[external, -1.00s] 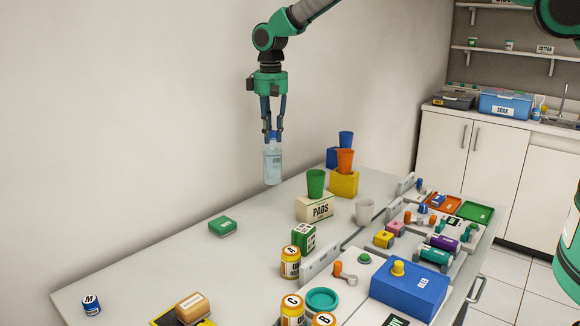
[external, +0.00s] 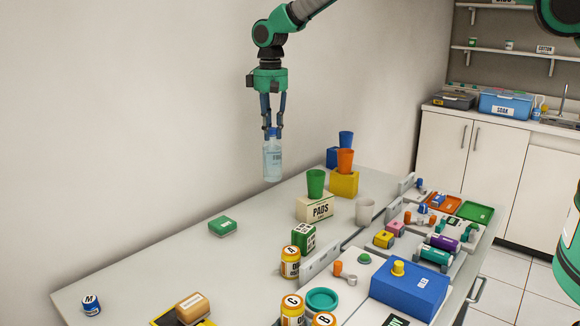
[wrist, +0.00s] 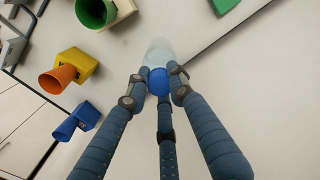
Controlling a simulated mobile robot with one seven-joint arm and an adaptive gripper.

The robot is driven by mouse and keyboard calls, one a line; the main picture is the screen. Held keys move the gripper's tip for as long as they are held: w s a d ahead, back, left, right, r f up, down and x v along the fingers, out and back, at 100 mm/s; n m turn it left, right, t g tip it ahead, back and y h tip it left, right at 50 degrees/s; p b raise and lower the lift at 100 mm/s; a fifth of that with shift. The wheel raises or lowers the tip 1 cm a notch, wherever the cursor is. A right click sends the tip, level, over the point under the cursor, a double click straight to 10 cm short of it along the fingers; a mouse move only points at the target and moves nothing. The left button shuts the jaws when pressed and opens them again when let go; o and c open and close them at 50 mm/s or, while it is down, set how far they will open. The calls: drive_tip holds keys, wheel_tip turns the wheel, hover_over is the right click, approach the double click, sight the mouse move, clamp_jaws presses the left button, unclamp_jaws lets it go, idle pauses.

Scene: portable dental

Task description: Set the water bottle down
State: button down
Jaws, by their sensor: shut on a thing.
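The water bottle (external: 272,158) is clear with a blue cap and hangs upright below my gripper (external: 272,130) in the external view. My gripper is shut on it near the cap. The bottle appears to be above the back part of the grey table (external: 170,262); its exact height is hard to tell. In the wrist view, the fingers of my gripper (wrist: 155,92) close around the blue cap, and the pale body of the bottle (wrist: 159,54) shows just beyond it.
A green cup (external: 315,183) on the PADS box (external: 314,208), an orange cup (external: 345,160) on a yellow block and a blue cup (external: 346,139) stand right of the bottle. A green box (external: 222,226) lies to the left. Table between them is clear.

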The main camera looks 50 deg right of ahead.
wheel_tip(320, 180, up, 11)
drive_tip(key=s+d, duration=0.4)
drive_tip(key=d, duration=0.7)
drive_tip(key=s+d, duration=0.4)
drive_tip(key=d, duration=0.6)
drive_tip(key=s+d+b, duration=0.1)
drive_tip(key=s+d, duration=1.3)
drive_tip(key=d, duration=0.1)
wheel_tip(320, 180, down, 11)
drive_tip(key=shift+f, duration=0.15)
wheel_tip(320, 180, down, 6)
drive_tip(key=shift+f, duration=0.15)
